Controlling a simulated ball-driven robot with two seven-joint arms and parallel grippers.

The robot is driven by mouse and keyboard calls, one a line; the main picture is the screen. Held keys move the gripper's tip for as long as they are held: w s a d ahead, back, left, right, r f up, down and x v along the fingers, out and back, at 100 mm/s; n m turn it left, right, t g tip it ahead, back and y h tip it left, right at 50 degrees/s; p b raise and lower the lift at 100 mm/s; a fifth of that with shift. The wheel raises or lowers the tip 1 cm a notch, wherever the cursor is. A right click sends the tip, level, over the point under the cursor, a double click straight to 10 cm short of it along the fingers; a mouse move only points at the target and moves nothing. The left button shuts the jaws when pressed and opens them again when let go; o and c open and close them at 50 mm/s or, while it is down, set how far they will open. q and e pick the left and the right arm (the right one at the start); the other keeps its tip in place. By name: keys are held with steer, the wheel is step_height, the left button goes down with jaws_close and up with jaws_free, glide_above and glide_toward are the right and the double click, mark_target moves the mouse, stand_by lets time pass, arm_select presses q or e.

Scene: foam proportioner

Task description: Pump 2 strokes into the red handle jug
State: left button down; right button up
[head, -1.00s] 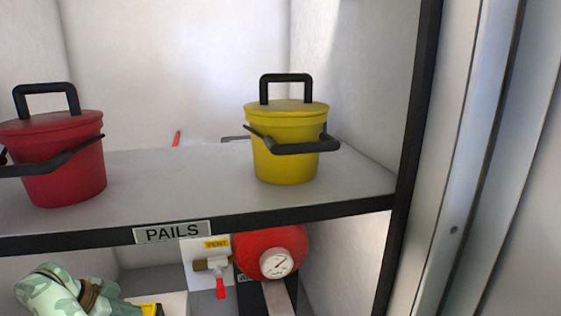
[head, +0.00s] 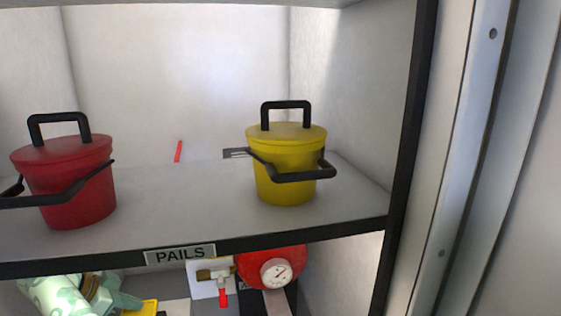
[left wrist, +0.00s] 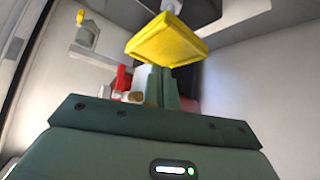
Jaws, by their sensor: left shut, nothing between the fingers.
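My left gripper (head: 127,301) is at the bottom left of the head view, below the front edge of the pail shelf. Its green fingers are shut with nothing between them; they also show in the left wrist view (left wrist: 152,85). A yellow object (head: 141,307) is just beyond the fingertips; a yellow slab also shows above them in the left wrist view (left wrist: 167,40). I cannot make out a jug with a red handle or the pump. A small red-handled valve (head: 223,296) is under the shelf. My right gripper is not in view.
A red pail (head: 72,198) and a yellow pail (head: 285,185) stand on the shelf (head: 180,195), labelled PAILS (head: 180,254). A red tank with a gauge (head: 277,273) is below. A black upright (head: 405,150) bounds the right side.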

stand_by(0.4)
arm_select(q)
step_height(320, 180, up, 4)
steer(key=p, duration=0.3)
steer(key=shift+r, duration=0.1)
